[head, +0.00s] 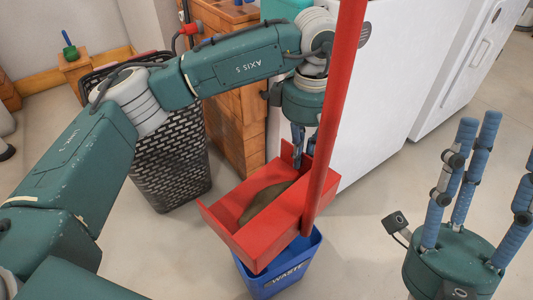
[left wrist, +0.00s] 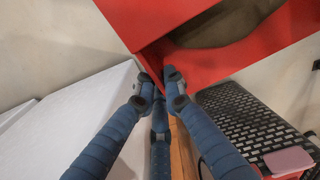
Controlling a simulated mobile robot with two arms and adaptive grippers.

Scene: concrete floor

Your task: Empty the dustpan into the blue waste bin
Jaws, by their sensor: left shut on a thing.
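The red dustpan (head: 272,236) is held over the blue waste bin (head: 283,279), with its tall red handle (head: 335,110) rising past the top of the picture. A brown heap (head: 262,204) lies in the pan. My left gripper (head: 299,150) is shut on the dustpan's rear edge. In the left wrist view its fingertips (left wrist: 162,82) pinch the red dustpan (left wrist: 165,18). The pan hides most of the bin's opening; the bin's front reads "WASTE". My right gripper (head: 495,145) is open and empty at the right, its fingers spread upward, apart from the dustpan.
A black mesh basket (head: 172,170) stands behind my left arm, beside a wooden cabinet (head: 230,105). White appliances (head: 385,85) stand behind the dustpan. A small wooden block (head: 75,68) with a green-handled thing is at the far left. Concrete floor is clear around the bin.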

